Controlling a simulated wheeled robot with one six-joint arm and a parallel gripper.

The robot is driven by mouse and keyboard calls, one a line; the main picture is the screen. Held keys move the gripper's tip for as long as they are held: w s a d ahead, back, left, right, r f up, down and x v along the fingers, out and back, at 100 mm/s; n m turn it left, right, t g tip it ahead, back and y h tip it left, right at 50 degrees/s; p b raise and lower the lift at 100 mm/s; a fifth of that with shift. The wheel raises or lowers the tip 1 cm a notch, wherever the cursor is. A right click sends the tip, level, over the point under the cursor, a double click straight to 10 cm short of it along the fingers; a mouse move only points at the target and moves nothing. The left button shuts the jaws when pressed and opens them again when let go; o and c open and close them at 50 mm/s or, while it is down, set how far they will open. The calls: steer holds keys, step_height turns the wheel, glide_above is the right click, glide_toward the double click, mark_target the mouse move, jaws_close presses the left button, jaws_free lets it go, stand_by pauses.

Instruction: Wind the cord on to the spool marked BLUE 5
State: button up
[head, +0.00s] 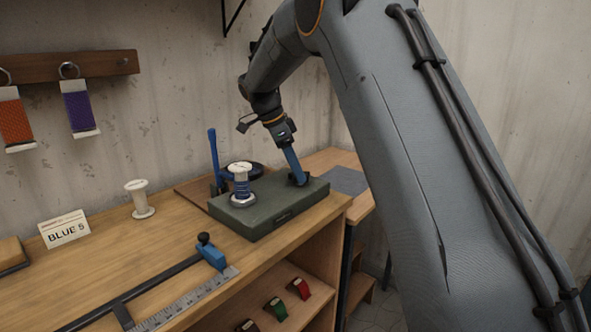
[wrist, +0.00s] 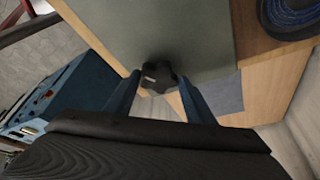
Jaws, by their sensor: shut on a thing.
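A white spool (head: 241,186) with some blue cord wound around its middle stands upright on the green winder box (head: 262,215). A dark round coil (head: 256,172) lies behind it; blue cord coils show at the top right of the wrist view (wrist: 288,14). My gripper (head: 298,178) is at the right end of the box, shut on a black lobed knob (wrist: 157,76). The knob sits between the two blue fingers in the wrist view. A card reading BLUE 5 (head: 64,229) stands on the bench at left. No mark is readable on the spool.
An empty white spool (head: 140,198) stands near the card. A blue upright lever (head: 214,160) rises behind the box. A ruler with a blue slide (head: 211,251) lies at the bench front. Small coloured items (head: 299,287) sit on the shelf below.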

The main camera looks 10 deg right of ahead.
steer(key=shift+m+g, duration=0.4)
steer(key=shift+m, duration=0.7)
steer(key=o, duration=1)
steer(key=shift+o, duration=0.2)
steer(key=v, duration=0.7)
steer(key=shift+r+b, duration=0.4)
steer(key=shift+b, duration=0.05)
steer(key=shift+w+a, duration=0.1)
